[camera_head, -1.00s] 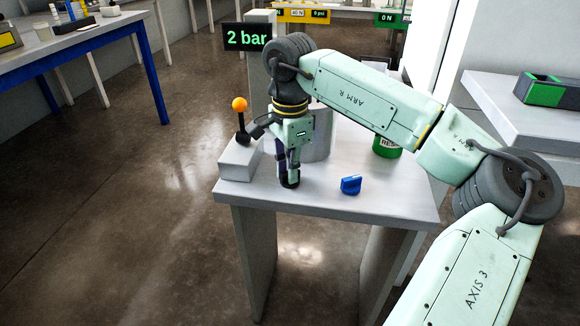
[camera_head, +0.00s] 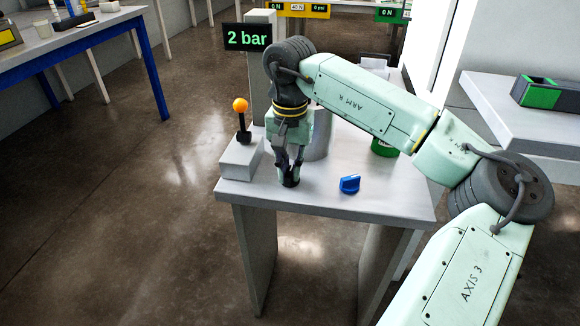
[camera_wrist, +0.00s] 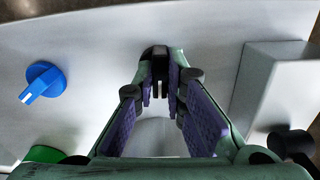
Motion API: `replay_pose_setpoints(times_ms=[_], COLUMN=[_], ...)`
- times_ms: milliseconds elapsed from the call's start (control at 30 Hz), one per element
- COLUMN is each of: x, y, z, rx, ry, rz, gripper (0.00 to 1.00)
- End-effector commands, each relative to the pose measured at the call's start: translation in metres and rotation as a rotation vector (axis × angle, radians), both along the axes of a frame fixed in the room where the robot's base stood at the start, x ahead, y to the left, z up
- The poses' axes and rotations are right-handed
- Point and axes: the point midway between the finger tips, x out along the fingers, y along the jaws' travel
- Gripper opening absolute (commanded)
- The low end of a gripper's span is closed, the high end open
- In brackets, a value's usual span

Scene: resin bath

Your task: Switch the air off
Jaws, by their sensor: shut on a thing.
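A lever with an orange ball (camera_head: 240,105) on a black stem stands nearly upright on a pale box (camera_head: 240,158) at the table's left. In the wrist view the box (camera_wrist: 272,75) is at the right, with a dark part of the lever (camera_wrist: 291,145) at the lower right. A display (camera_head: 247,38) reads 2 bar. My gripper (camera_head: 289,178) points down, right of the box and apart from the lever. In the wrist view its fingers (camera_wrist: 160,80) close in on a small dark thing (camera_wrist: 155,55) at their tips, whose kind I cannot tell.
A blue knob (camera_head: 349,184) lies right of my gripper on the pale table (camera_head: 390,202). A grey cylindrical vessel (camera_head: 320,145) and a green can (camera_head: 383,147) stand behind, partly hidden by my arm. The front strip of the table is clear.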

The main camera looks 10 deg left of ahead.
Motion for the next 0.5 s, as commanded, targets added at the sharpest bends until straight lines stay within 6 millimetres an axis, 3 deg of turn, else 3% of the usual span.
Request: replay_pose_setpoints(times_ms=[500], x=[0.0009], y=[-0.0004], z=[0.0004], rx=[0.000], ry=[-0.003], rz=[0.094], gripper=[0.00])
